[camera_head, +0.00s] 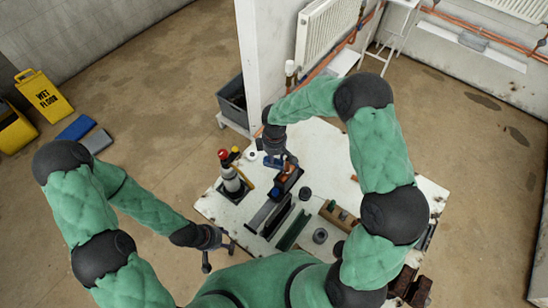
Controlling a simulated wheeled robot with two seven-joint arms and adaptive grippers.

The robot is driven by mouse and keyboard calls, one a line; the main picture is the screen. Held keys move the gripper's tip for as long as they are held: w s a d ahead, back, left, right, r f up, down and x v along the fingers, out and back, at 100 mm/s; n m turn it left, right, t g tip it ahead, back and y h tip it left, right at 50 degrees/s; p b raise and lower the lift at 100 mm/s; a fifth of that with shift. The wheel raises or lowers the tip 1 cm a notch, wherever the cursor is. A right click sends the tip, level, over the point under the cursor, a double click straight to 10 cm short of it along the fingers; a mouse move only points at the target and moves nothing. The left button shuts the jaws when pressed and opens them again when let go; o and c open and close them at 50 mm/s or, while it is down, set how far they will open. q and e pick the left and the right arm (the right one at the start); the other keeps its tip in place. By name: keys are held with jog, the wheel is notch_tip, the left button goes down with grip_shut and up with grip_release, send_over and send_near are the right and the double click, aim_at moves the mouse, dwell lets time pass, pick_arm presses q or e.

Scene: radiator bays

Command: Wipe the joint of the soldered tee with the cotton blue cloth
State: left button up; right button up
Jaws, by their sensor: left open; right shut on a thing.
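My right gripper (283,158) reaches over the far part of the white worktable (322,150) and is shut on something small. A blue patch (272,162) shows at its fingertips and looks like the cotton blue cloth, mostly hidden by the gripper. A small copper-coloured piece (288,167) shows close beside the fingertips, above a dark holder (287,181). It may be the soldered tee, but it is too small to tell, and I cannot tell whether the cloth touches it. My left gripper (219,257) is open and empty at the table's near left edge.
A red-topped bottle (229,172) stands in a dark tray at the table's left. Dark and green troughs (293,229) and a brown wooden block (338,215) lie nearer. A white wall end (252,60) and radiator (325,30) rise behind.

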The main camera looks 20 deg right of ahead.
jog(key=shift+s+a, duration=0.2)
jog(key=shift+s, duration=0.15)
jog(key=shift+w+a, duration=0.1)
dwell(0.5)
jog(key=shift+w+a+b, duration=0.35)
jog(key=shift+w+a, duration=0.25)
jog(key=shift+a, duration=0.35)
jog(key=shift+r, duration=0.1)
jog(key=shift+r+p, duration=1.95)
jog(key=shift+r, duration=1)
